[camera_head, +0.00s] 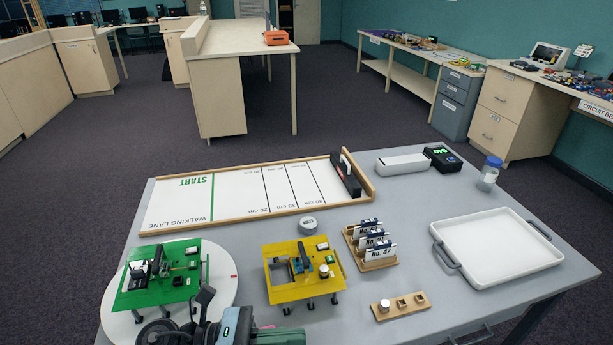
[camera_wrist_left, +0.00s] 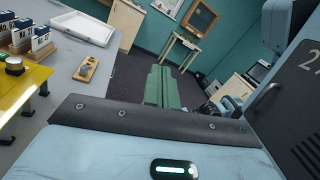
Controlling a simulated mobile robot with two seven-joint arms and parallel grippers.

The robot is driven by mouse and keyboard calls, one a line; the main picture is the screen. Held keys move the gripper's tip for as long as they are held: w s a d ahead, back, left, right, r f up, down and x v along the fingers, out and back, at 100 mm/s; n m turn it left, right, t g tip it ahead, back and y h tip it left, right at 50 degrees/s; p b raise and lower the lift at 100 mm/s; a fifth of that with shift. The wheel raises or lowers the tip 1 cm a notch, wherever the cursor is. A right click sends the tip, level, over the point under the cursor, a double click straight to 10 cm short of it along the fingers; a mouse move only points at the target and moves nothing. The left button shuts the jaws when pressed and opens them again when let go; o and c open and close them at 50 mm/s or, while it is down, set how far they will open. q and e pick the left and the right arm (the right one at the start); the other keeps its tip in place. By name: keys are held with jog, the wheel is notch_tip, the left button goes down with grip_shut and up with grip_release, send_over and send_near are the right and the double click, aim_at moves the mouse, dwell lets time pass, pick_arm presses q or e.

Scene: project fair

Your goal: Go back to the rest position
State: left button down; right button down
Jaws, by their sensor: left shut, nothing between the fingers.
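My left gripper (camera_head: 282,337) is at the bottom edge of the head view, by the near edge of the grey table, below the yellow board. In the left wrist view its two green fingers (camera_wrist_left: 165,88) lie together, shut and empty, pointing out over the dark floor beside the table. The fingers touch nothing that I can see. My right gripper cannot be made out in either view.
The grey table (camera_head: 400,205) holds a green board (camera_head: 180,285) on a white disc, a yellow board (camera_head: 290,290), a card rack (camera_head: 378,262), a wooden block (camera_head: 400,307), a white tray (camera_head: 495,250) and a walking lane (camera_head: 235,200). Dark floor lies beyond.

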pick_arm(q)
jog(key=a+f+n+t+y+p, duration=0.1)
jog(key=a+f+n+t+y, duration=0.5)
jog(key=n, duration=1.1)
jog(key=a+f+n+t+y, duration=0.45)
jog(key=n+t, duration=0.35)
jog(key=n, duration=0.8)
jog(key=s+a+f+n+g+y, duration=0.3)
jog(key=s+f+n, duration=0.4)
jog(key=s+f, duration=0.1)
jog(key=s+a+f+n+g+y, duration=0.3)
jog(key=s+f+n, duration=0.4)
jog(key=s, duration=0.3)
jog(key=shift+a+f+n+p, duration=0.35)
jog(key=shift+f+n+p, duration=0.05)
jog(key=shift+f, duration=0.1)
pick_arm(e)
jog(key=w+r, duration=0.2)
jog(key=r, duration=0.1)
jog(key=shift+w+d+t, duration=0.15)
jog(key=shift+d+t, duration=0.05)
jog(key=shift+t, duration=0.2)
